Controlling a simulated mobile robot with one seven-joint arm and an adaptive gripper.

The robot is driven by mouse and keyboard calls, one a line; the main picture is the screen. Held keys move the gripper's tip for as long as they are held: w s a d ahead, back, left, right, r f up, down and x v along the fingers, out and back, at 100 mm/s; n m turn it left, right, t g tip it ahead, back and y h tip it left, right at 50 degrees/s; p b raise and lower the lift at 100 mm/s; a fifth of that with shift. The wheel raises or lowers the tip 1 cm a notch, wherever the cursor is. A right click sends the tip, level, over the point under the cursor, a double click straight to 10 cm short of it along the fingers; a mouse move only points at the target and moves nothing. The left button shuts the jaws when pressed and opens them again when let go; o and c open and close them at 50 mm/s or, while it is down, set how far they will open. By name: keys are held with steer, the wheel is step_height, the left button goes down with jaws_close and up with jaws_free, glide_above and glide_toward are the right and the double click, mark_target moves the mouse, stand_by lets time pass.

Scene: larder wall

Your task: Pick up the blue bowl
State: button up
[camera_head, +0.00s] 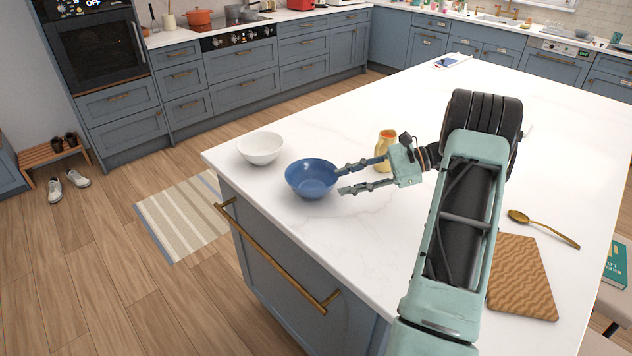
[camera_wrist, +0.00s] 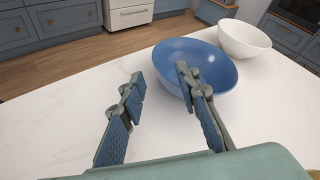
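The blue bowl (camera_head: 308,181) stands upright on the white island top, near its left corner. It also shows in the wrist view (camera_wrist: 215,62), at upper middle-right. My gripper (camera_head: 340,181) is open and empty, at the right side of the bowl. In the wrist view my gripper (camera_wrist: 160,82) has its two fingers well apart. The right finger overlaps the bowl in the picture, and the left finger is outside the bowl over bare top. I cannot tell whether the right finger touches the bowl or is inside its rim.
A white bowl (camera_head: 261,147) stands just left of the blue bowl. A yellow jug (camera_head: 386,143) stands close behind my gripper. A wooden board (camera_head: 520,278) and a golden spoon (camera_head: 540,227) lie at the right. The island's front edge is close to the bowls.

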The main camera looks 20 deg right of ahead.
mark_target(316, 189)
steer(key=x, duration=0.3)
steer(key=shift+a, duration=0.2)
steer(key=p+x, duration=0.1)
steer(key=x, duration=0.3)
steer(key=shift+s+a, duration=0.1)
steer(key=shift+a, duration=0.3)
steer(key=shift+w+a+f, duration=0.2)
steer(key=shift+a, duration=0.05)
jaws_close()
